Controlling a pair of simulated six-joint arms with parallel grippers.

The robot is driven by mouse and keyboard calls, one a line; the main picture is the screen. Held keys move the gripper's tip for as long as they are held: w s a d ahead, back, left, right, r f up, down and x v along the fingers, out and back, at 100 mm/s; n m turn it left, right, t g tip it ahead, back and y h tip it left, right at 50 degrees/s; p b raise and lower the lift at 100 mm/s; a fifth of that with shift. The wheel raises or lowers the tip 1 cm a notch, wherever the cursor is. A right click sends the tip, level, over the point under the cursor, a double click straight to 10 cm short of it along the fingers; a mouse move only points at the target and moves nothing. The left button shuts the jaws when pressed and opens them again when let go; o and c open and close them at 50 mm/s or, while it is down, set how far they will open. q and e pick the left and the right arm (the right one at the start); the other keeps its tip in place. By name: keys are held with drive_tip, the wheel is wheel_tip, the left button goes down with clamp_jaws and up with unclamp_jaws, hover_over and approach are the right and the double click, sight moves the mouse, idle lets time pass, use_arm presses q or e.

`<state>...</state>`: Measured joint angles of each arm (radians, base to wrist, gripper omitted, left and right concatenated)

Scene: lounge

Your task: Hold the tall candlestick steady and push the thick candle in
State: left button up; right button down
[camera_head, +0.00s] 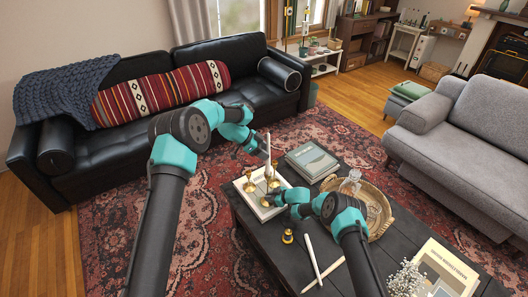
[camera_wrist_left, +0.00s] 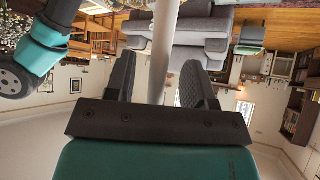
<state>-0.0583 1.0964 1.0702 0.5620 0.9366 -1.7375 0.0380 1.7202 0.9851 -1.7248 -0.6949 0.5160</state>
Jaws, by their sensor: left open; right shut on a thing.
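A white candle (camera_head: 268,143) stands upright above the tall brass candlestick (camera_head: 271,183), near the front edge of a white tray (camera_head: 263,216). My left gripper (camera_head: 263,152) is open at the candle. In the left wrist view the pale candle (camera_wrist_left: 161,50) passes between the two open fingers (camera_wrist_left: 158,82). My right gripper (camera_head: 280,198) is low beside the tall candlestick and shut on it. The right fingers partly cover the candlestick's stem. I cannot tell how deep the candle's lower end sits.
Other brass candlesticks stand on the tray, one at the left (camera_head: 249,184). A book (camera_head: 312,160) and a round wicker tray (camera_head: 379,214) stand to the right.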

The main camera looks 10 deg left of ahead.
drive_tip(key=shift+s+f, duration=0.1)
drive_tip(key=shift+f, duration=0.05)
use_arm(q)
drive_tip(key=v, duration=1.2)
use_arm(e)
drive_tip(key=c, duration=1.1)
unclamp_jaws()
drive_tip(key=shift+d, duration=0.1)
drive_tip(key=v, duration=1.2)
